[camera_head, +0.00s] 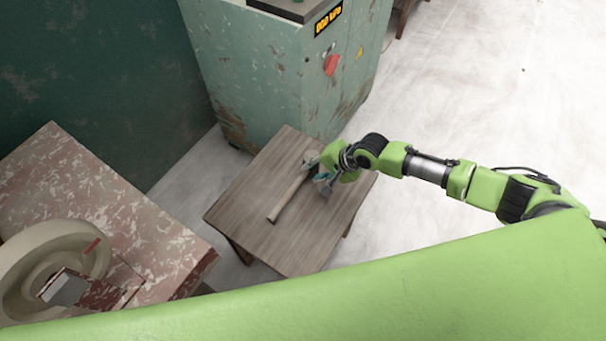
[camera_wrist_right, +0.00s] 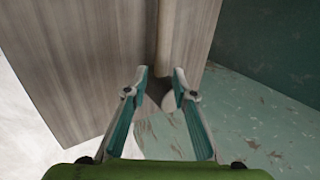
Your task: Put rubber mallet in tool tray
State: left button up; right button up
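The rubber mallet lies on a small wooden table in the head view, its long pale handle (camera_head: 288,198) running toward the front left. Its head end (camera_head: 311,158) is at the back, partly hidden by my right gripper (camera_head: 325,184). In the wrist view the handle (camera_wrist_right: 167,40) comes down from the top, and my right gripper (camera_wrist_right: 160,72) has its two teal fingers apart, just short of or around the handle; I cannot tell which. Nothing is visibly clamped. I cannot identify a tool tray with certainty. My left gripper is not in view.
The small wooden table (camera_head: 290,245) has bare room at its front. A worn green cabinet (camera_head: 265,80) stands right behind it. The floor at the right is clear.

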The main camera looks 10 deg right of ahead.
aim_at(304, 175)
jog(key=shift+a+b+x, duration=0.15)
jog(key=shift+b+x, duration=0.05)
jog(key=shift+x, duration=1.4)
jog(key=shift+a+b+x, duration=0.15)
jog(key=shift+b+x, duration=0.05)
jog(key=shift+x, duration=1.4)
jog(key=shift+s, duration=0.2)
jog(key=shift+r, duration=0.1)
grip_shut()
